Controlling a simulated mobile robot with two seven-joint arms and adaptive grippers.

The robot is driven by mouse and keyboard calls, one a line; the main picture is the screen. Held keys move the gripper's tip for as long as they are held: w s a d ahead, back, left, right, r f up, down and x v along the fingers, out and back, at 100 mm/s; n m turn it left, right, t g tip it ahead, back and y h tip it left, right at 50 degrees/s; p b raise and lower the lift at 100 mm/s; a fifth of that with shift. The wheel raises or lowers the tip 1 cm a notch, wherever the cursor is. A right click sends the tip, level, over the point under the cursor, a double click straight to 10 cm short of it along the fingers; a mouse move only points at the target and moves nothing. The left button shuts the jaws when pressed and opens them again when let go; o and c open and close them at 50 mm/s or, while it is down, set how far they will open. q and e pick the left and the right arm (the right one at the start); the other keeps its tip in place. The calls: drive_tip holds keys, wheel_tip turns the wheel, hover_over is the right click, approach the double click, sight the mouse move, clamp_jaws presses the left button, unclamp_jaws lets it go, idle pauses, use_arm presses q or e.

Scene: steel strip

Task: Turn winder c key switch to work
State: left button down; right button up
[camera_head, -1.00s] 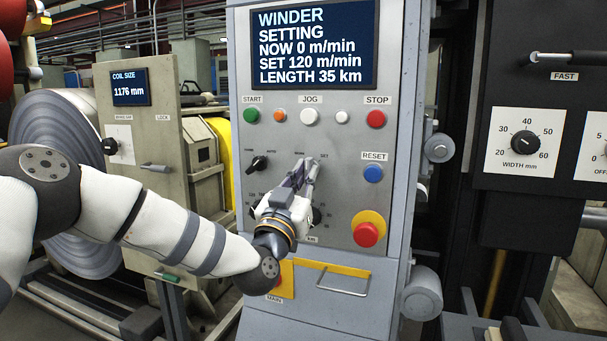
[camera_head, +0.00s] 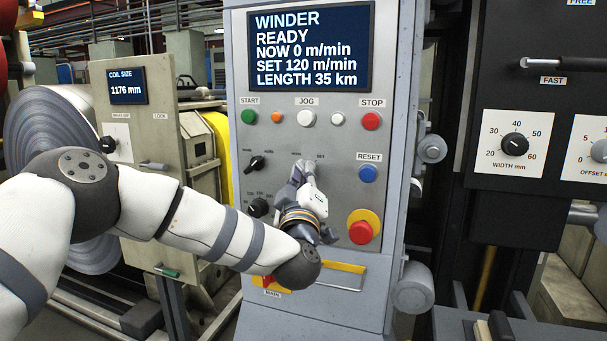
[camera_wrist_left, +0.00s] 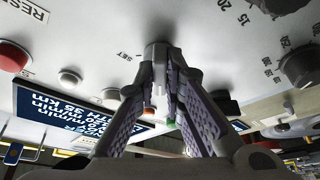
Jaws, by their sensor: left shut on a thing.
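The winder panel (camera_head: 334,150) is a grey cabinet with a screen (camera_head: 312,47) that reads WINDER READY, NOW 0 m/min, SET 120 m/min, LENGTH 35 km. My left gripper (camera_head: 303,172) reaches the panel just below the small key switch labels, of which SET is readable. In the left wrist view the fingers (camera_wrist_left: 163,75) are closed around the grey key switch (camera_wrist_left: 157,50). In the head view the gripper hides the switch, so its pointing direction does not show clearly. My right gripper is not in view.
Around the gripper are a black selector (camera_head: 256,162) at left, a blue reset button (camera_head: 367,174) at right, and a red emergency stop (camera_head: 361,231) at lower right. Green start (camera_head: 248,117) and red stop (camera_head: 371,121) buttons sit above. A handle bar (camera_head: 338,285) is below.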

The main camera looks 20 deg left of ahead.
use_arm(q)
drive_tip(key=shift+r+n, duration=0.4)
drive_tip(key=shift+r, duration=0.1)
drive_tip(key=c, duration=1.7)
unclamp_jaws()
drive_tip(key=shift+w+f, duration=0.15)
drive_tip(key=shift+f, duration=0.05)
drive_tip(key=shift+a, duration=0.1)
drive_tip(key=shift+f, duration=0.1)
drive_tip(key=v, duration=1.2)
